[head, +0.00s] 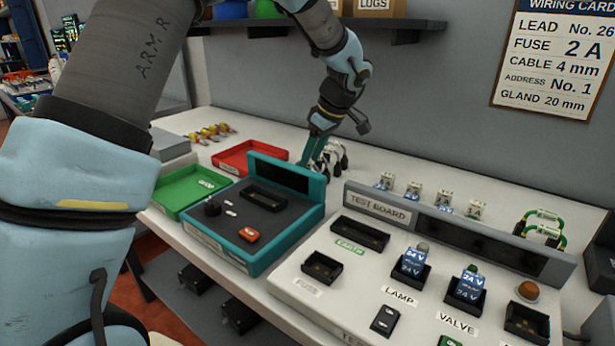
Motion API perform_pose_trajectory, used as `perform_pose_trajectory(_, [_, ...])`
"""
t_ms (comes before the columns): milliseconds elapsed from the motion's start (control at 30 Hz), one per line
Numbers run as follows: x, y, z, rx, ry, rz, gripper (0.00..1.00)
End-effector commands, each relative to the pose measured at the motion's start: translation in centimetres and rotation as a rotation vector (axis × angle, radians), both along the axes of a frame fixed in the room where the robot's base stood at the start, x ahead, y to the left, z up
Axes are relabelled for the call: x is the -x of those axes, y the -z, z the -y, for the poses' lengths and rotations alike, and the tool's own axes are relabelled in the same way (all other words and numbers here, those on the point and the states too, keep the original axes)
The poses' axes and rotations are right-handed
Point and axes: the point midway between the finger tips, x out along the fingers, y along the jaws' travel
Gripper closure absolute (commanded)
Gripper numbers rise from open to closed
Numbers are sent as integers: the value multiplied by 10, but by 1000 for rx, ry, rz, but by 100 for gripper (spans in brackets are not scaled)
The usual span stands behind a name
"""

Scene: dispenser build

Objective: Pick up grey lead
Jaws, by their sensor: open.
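A pale grey looped lead with dark ends (337,157) stands on the white bench behind the teal-framed tester. It is partly hidden by my gripper, and a similar piece may stand close beside it. My gripper (308,164) points down at the left side of this lead. Its teal fingers are open. I cannot tell whether they touch the lead or stand around it.
The teal tester (278,232) stands just in front of my gripper. A red tray (245,157) and a green tray (184,188) lie left. The test board (358,285) fills the right. Green-yellow leads (545,232) stand behind it. A shelf (402,24) hangs above.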

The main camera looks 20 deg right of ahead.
Motion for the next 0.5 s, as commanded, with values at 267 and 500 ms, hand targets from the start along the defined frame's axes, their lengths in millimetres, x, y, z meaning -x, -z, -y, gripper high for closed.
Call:
perform_pose_trajectory(267, [-10,27,-7,1,0,-1,46])
perform_pose_trajectory(500, [-10,28,-7,1,-1,1,48])
